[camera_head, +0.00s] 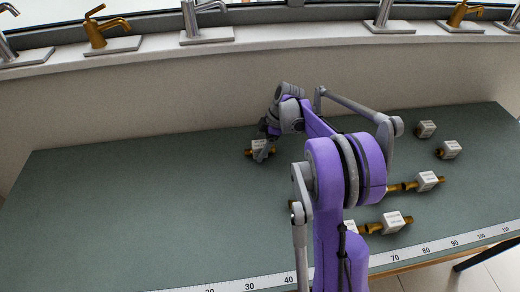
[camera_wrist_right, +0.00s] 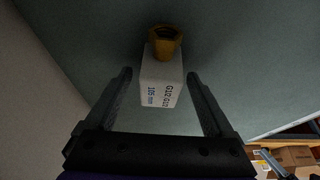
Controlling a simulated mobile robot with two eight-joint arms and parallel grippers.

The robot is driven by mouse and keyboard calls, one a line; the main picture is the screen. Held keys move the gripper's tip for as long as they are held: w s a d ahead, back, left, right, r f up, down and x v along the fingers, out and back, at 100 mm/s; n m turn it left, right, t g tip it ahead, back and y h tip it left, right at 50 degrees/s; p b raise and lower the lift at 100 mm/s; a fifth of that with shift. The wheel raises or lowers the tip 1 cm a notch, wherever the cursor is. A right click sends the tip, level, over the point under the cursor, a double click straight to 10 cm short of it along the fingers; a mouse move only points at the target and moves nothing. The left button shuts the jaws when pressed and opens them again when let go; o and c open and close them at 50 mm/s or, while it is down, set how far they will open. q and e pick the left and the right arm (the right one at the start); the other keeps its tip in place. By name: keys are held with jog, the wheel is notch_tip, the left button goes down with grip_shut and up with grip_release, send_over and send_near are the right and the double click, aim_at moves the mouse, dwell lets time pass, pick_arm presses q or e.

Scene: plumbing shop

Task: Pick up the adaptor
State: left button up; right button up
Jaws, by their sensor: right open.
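A fitting with a white block and brass ends (camera_head: 257,146) lies near the back edge of the workbench, left of my right arm. In the right wrist view its white block (camera_wrist_right: 161,88) carries the print "G1/2 G1/2" and "105 mm", and a brass hex end (camera_wrist_right: 165,40) points away. My right gripper (camera_head: 266,146) is at this fitting and partly hides it. In the wrist view the right gripper (camera_wrist_right: 160,74) is open, with one finger on each side of the block and gaps between. I cannot tell for sure whether this fitting is the adaptor. My left gripper does not show.
More labelled brass fittings lie on the right: a short one (camera_head: 425,129), another (camera_head: 450,149), and longer ones (camera_head: 427,181) and (camera_head: 392,222) partly behind my arm. A ruler strip (camera_head: 250,286) runs along the front edge. Taps (camera_head: 97,28) stand on the back ledge. The left bench is clear.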

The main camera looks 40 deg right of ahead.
grip_shut()
dwell(0.3)
